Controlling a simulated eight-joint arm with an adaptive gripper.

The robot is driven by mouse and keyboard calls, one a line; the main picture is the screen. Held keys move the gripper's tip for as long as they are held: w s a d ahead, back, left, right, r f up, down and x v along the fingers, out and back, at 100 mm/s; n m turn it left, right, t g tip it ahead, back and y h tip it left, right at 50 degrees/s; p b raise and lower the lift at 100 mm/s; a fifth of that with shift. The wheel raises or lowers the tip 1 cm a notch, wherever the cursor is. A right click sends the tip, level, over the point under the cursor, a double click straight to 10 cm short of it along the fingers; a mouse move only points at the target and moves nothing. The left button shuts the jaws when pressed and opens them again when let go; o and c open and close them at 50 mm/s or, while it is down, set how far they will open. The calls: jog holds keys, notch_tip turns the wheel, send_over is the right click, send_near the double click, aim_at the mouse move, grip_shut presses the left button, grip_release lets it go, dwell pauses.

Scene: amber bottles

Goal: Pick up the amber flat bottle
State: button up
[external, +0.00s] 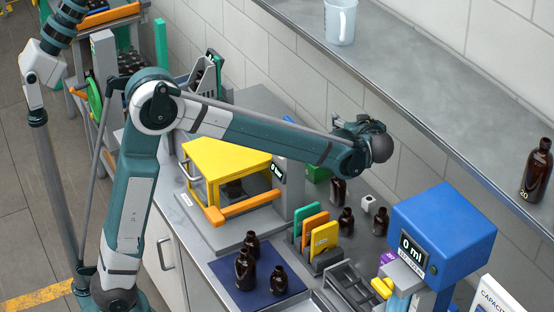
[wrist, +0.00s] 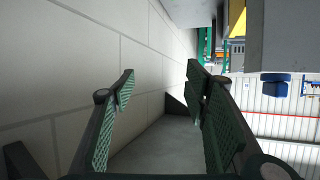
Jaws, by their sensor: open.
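Several amber bottles show in the external view. One slim bottle (external: 338,191) stands on the counter below my arm's end and looks flattest, but I cannot be sure of its shape. Two smaller bottles, one (external: 346,221) and another (external: 380,222), stand near it. Several more, one of them a bottle (external: 245,270), stand on a dark blue mat (external: 262,297) in front. A larger bottle (external: 537,170) marked 20 stands on the upper shelf. My gripper (external: 377,142) is high above the counter, near the wall. In the wrist view its fingers (wrist: 162,84) are apart and empty, with no bottle visible.
A blue dispenser (external: 444,228) reading 0 ml stands right of the small bottles. Colored upright plates (external: 323,240) stand left of them. A yellow-topped device (external: 226,160) sits farther left. The tiled wall (wrist: 70,70) and upper shelf (external: 430,75) are close to my gripper.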

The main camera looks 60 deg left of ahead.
send_near(338, 187)
jog(key=w+a+r, duration=0.2)
jog(key=w+a, duration=0.1)
jog(key=a, duration=0.1)
jog(key=shift+s+a+r, duration=0.15)
jog(key=shift+s, duration=0.1)
jog(key=shift+x, duration=1.3)
jog(key=shift+x, duration=2.6)
jog(key=shift+s, duration=0.1)
grip_shut()
